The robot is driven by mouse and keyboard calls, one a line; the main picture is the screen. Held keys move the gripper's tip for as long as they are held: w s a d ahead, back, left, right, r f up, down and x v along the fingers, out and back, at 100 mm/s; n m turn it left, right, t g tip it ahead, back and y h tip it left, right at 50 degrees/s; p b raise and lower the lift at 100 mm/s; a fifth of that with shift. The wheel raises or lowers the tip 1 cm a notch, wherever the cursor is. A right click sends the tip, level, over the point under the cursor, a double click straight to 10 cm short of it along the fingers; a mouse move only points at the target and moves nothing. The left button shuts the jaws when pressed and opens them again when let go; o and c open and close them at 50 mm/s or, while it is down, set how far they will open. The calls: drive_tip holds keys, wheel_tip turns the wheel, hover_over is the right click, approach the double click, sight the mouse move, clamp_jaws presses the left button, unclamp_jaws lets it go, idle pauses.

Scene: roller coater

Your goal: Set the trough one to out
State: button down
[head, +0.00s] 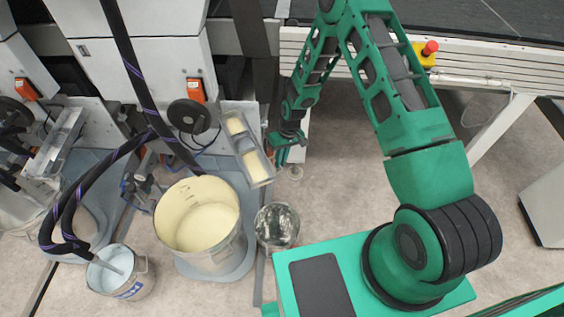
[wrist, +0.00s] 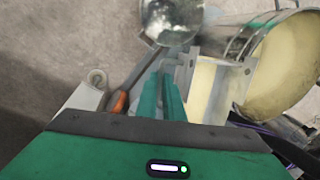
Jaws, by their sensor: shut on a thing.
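The trough (head: 262,172) is a narrow metal tray with cream coating in it, slanting out from the white machine between the large bucket and my arm. My gripper (head: 280,158) points down at its right side, near its outer end. In the wrist view the two green fingers (wrist: 167,80) are close together against the grey metal edge of the trough (wrist: 184,68). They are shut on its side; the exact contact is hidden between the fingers. The cream coating shows to the right in that view.
A large bucket of cream coating (head: 238,248) and a shiny metal pail (head: 277,226) stand below the trough. A smaller pail (head: 138,283) is at the lower left. An orange-handled tool (wrist: 118,102) lies left of my fingers.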

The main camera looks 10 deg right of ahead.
drive_tip(key=shift+w+d, duration=0.3)
drive_tip(key=shift+d, duration=0.1)
drive_tip(key=shift+w+d, duration=0.1)
drive_tip(key=c, duration=1.9)
unclamp_jaws()
drive_tip(key=shift+r, duration=0.1)
wheel_tip(320, 180, up, 10)
drive_tip(key=d, duration=0.1)
drive_tip(key=shift+w+d+r, duration=0.2)
drive_tip(key=shift+d, duration=0.2)
